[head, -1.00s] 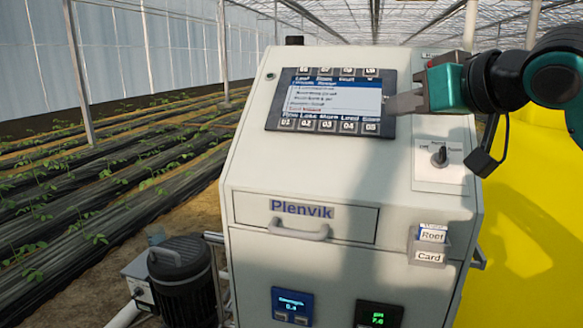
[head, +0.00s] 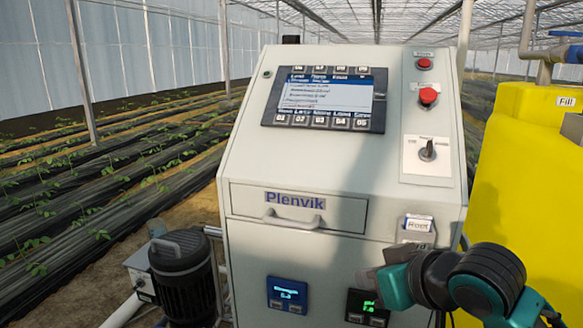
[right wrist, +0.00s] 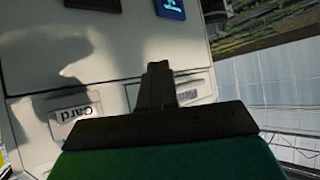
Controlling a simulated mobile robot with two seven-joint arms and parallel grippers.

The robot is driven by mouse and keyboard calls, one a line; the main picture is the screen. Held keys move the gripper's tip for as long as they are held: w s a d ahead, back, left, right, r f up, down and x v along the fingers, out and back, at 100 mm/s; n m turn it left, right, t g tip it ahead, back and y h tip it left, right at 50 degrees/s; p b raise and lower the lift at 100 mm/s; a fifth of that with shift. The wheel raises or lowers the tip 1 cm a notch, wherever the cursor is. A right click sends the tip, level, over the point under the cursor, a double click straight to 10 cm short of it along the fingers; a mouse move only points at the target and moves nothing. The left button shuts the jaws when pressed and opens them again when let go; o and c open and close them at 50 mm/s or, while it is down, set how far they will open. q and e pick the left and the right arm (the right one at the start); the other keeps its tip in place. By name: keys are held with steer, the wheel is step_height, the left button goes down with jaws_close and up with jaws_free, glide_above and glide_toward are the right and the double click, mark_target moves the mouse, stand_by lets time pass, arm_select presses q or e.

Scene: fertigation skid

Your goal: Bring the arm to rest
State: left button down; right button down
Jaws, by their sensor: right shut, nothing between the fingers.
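My right gripper (head: 372,281) is at the lower right of the head view, in front of the lower part of the grey control cabinet (head: 260,240). It is shut and empty. In the right wrist view its closed fingers (right wrist: 157,88) point at the cabinet face, near the card holder (right wrist: 75,115). I cannot tell whether they touch anything. The arm is bent, with its dark and teal links coming in from the lower right. My left gripper is not in view.
The cabinet carries a screen (head: 325,98), red buttons (head: 428,97), a rotary switch (head: 427,150), a drawer handle (head: 292,220) and small displays (head: 287,293). A yellow tank (head: 520,190) stands at right, a black motor (head: 180,275) at left. Planted rows lie behind.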

steer(key=s+d+f+m+g+h, duration=0.2)
steer(key=s+d+f+g+h, duration=0.15)
steer(key=s+f, duration=0.8)
steer(key=s+d+f+m+g+h, duration=0.1)
steer(key=s+d+f+g+h, duration=0.3)
steer(key=s+f, duration=0.75)
steer(key=w+a+f+t+y, duration=0.2)
steer(key=w+f+t+y, duration=0.2)
steer(key=t, duration=0.5)
steer(key=shift+f+x, duration=0.25)
steer(key=shift+x, duration=1.3)
steer(key=shift+s+d, duration=0.1)
steer(key=shift+s, duration=0.05)
